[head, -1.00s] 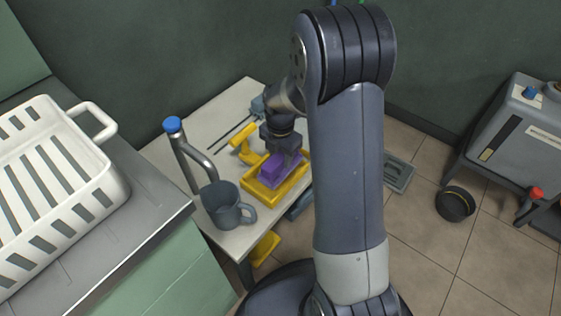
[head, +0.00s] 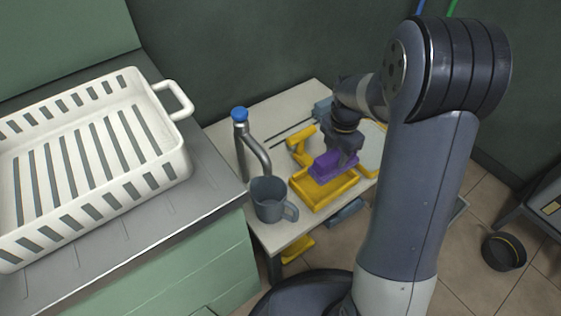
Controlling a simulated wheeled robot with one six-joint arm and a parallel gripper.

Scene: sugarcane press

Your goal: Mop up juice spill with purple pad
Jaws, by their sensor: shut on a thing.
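The purple pad (head: 331,164) is in my gripper (head: 341,157), which is shut on it. The pad is just above the back part of a yellow tray (head: 318,198) on the small light table (head: 290,240). Whether pad and tray touch is hard to tell. I cannot make out a juice spill. The gripper's fingertips are partly hidden by the gripper body and the pad.
A grey mug (head: 270,201) and a blue-capped metal spout (head: 257,150) stand left of the tray. A yellow tool (head: 301,146) is behind it. A white slotted basket (head: 150,165) sits on the left counter. A black bowl (head: 504,253) is on the floor at right.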

